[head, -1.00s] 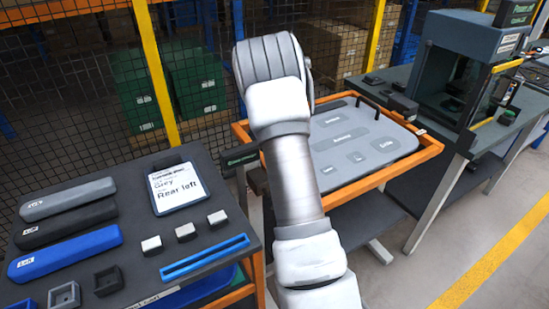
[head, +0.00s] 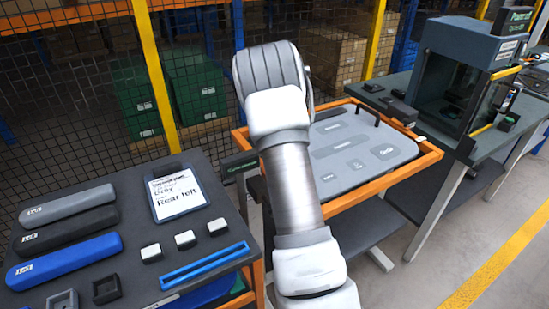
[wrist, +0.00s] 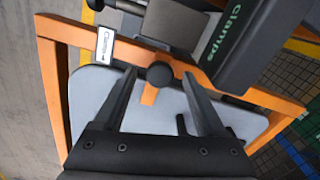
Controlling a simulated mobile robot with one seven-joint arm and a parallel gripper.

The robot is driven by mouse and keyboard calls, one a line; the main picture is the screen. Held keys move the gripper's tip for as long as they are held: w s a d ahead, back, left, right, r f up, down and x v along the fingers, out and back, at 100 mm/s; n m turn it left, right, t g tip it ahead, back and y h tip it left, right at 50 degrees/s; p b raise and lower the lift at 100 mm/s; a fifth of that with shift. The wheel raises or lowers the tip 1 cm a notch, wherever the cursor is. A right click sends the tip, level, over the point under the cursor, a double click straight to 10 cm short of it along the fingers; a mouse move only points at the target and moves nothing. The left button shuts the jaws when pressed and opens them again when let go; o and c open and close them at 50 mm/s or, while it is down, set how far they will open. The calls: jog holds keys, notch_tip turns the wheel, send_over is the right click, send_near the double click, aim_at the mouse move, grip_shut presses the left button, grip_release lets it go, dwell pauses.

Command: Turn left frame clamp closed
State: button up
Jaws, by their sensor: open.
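The orange frame (head: 431,153) holds a grey panel (head: 385,151) with printed labels. Its left side is partly behind my arm in the head view. In the wrist view a round black knob (wrist: 159,74) sits at the orange frame (wrist: 262,97), beside a white tag (wrist: 105,46) that seems to read "Clamp". I take this knob to be part of the left frame clamp; its turn position is hard to tell. My gripper (wrist: 160,83) is open, with its fingertips on either side of the knob. Contact cannot be told. The gripper is hidden behind my arm in the head view.
A black sign reading "clamps" (wrist: 240,40) stands close to the right finger. A dark table at left carries grey, black and blue bars (head: 66,254), a clipboard (head: 177,190) and small blocks. A dark cabinet (head: 470,65) stands at right. Mesh fencing is behind.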

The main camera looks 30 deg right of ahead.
notch_tip(320, 180, up, 17)
jog(key=shift+r, duration=0.2)
dwell(0.7)
